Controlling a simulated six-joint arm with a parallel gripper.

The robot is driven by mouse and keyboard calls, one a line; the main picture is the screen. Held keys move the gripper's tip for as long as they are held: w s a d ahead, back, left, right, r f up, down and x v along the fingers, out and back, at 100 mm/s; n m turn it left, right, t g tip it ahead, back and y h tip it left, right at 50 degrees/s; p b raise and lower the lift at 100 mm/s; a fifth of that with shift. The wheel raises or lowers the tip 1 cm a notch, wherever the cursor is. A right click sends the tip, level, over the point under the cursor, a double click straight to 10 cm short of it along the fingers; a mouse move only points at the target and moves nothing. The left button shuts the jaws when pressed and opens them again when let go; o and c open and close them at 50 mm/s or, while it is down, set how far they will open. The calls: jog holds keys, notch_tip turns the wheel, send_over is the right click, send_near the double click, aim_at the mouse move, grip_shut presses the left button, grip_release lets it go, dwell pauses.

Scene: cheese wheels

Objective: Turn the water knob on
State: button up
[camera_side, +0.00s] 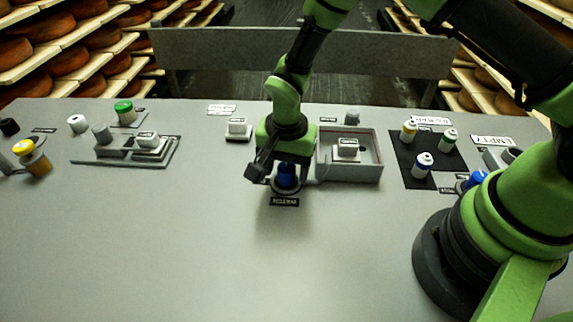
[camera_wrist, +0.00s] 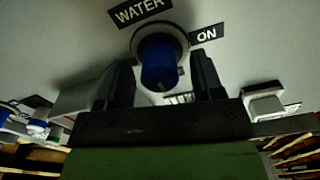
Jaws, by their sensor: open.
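The water knob is a blue cylinder (camera_wrist: 159,66) on a round grey base, upper middle in the wrist view. A WATER label (camera_wrist: 141,11) is above it and an ON label (camera_wrist: 207,36) is to its right. In the side view the blue knob (camera_side: 286,178) stands near the middle of the table, just below my gripper (camera_side: 284,168). In the wrist view my gripper (camera_wrist: 164,88) is open, with one dark finger on each side of the knob. I cannot tell whether the fingers touch it. The knob's pointer mark is not clear.
A grey tray (camera_side: 377,170) holding a white labelled block stands close on the right of the gripper. A white block (camera_side: 238,131) stands to the left. A dark mat (camera_side: 404,174) with small cylinders lies further right. The table's front (camera_side: 200,260) is clear.

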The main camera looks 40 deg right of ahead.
jog(key=c, duration=0.9)
jog(key=n, duration=0.4)
jog(key=shift+n, duration=0.4)
jog(key=n, duration=0.4)
jog(key=shift+n, duration=0.3)
jog(key=n, duration=0.4)
jog(key=shift+n, duration=2.2)
